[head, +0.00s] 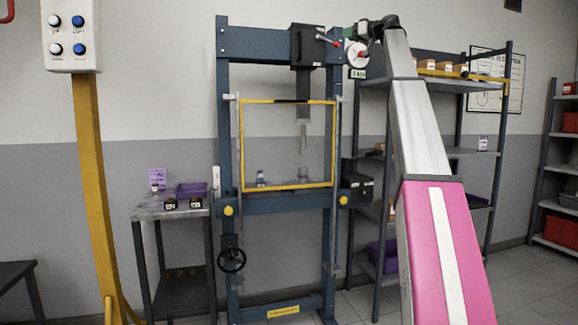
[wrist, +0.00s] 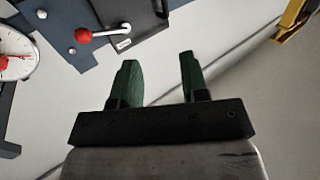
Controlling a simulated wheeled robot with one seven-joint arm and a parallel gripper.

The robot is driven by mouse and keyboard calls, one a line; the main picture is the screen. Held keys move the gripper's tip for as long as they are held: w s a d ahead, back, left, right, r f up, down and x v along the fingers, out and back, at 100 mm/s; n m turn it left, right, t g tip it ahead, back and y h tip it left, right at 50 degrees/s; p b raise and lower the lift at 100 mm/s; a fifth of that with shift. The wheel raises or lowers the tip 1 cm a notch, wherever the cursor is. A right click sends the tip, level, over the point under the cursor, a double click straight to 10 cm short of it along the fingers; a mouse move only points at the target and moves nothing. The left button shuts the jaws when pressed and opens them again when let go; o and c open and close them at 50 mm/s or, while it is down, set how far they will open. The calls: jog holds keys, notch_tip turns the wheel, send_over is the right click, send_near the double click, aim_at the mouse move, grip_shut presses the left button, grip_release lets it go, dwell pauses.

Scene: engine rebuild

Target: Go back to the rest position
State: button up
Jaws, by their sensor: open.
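My gripper (wrist: 158,80) shows in the wrist view with two green fingers apart and nothing between them. In the head view my arm rises on the right, silver above and pink below. In the wrist view a lever with a red knob (wrist: 84,35) and a white dial gauge (wrist: 14,55) lie beyond the fingers to the left.
The press has a yellow-framed guard (head: 240,150) and a handwheel (head: 232,260). A small metal table (head: 150,212) stands to its left, near a yellow post (head: 90,170) with a button box (head: 70,30). Shelves (head: 470,86) stand behind my arm. Red bins (head: 562,232) are far right.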

jog(key=w+a+f+m+g+h, duration=0.1)
jog(key=a+f+m+h, duration=0.15)
jog(key=f, duration=2.35)
jog(key=a+f+m+g+h, duration=0.2)
jog(key=f+m+h, duration=0.1)
jog(key=f, duration=2.3)
jog(key=s+a+f+m+g+h, duration=0.1)
jog(key=s+f, duration=0.3)
jog(key=f, duration=0.6)
jog(key=s+f+m+g+h, duration=0.1)
jog(key=s+f, duration=0.3)
jog(key=f, duration=0.5)
jog(key=s+a+f+g+h, duration=0.1)
jog(key=s+f, duration=0.3)
jog(key=f, duration=0.6)
jog(key=s+f+m+g+h, duration=0.1)
jog(key=s+f+g+h, duration=0.1)
jog(key=s+f, duration=1.2)
jog(key=s+f+m+g+h, duration=0.1)
jog(key=s+f+g+h, duration=0.2)
jog(key=s+f, duration=1.1)
jog(key=s, duration=0.4)
jog(key=shift+s+f+g, duration=0.2)
jog(key=shift+s+g, duration=0.1)
jog(key=shift+s, duration=0.1)
jog(key=shift+o, duration=0.2)
